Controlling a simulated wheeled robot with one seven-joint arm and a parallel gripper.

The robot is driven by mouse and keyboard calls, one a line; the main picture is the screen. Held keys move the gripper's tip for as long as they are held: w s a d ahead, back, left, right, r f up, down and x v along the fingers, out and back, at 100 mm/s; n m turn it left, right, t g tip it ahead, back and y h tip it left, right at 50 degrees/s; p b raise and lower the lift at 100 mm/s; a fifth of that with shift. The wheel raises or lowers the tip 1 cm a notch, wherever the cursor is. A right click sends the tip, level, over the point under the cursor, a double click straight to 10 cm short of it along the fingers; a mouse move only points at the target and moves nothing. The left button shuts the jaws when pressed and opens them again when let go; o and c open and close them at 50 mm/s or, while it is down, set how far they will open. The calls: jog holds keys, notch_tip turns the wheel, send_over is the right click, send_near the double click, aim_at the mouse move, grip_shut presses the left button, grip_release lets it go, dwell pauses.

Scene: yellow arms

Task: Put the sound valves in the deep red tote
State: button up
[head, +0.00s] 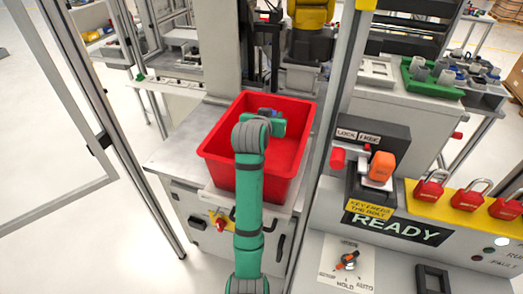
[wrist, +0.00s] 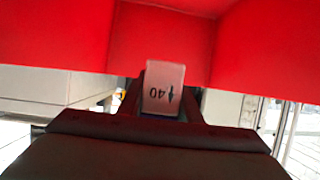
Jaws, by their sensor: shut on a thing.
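The deep red tote (head: 222,145) stands open on a grey metal surface in the middle of the head view. My green arm reaches over its near rim, and my gripper (wrist: 163,105) is over or inside the tote; its exact height is unclear. The gripper is shut on a grey valve (wrist: 163,85) marked "40" with an arrow, seen between the fingers in the wrist view. Red tote walls (wrist: 60,40) fill the upper part of that view. My arm hides part of the tote's inside. A green tray (head: 440,90) at the upper right holds several grey and blue parts, possibly valves.
A post stands close to the tote's right side. Beyond it are an orange-and-red lock device (head: 380,167), a READY panel (head: 395,228) and red padlocks (head: 468,198). A yellow robot arm (head: 310,15) is behind the tote. A framed clear door (head: 50,110) is at left.

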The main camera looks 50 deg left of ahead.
jog(key=o, duration=1.2)
jog(key=s+d+r, duration=0.1)
jog(key=r, duration=0.2)
jog(key=s+d+r, duration=0.1)
jog(key=r, duration=0.2)
jog(key=s+d+r, duration=0.1)
jog(key=s+r, duration=0.1)
jog(key=r, duration=0.1)
jog(key=shift+d+r, duration=0.2)
jog(key=shift+r, duration=0.05)
jog(key=v, duration=0.9)
jog(key=shift+d+r, duration=0.1)
jog(key=shift+d, duration=0.4)
jog(key=shift+w, duration=0.1)
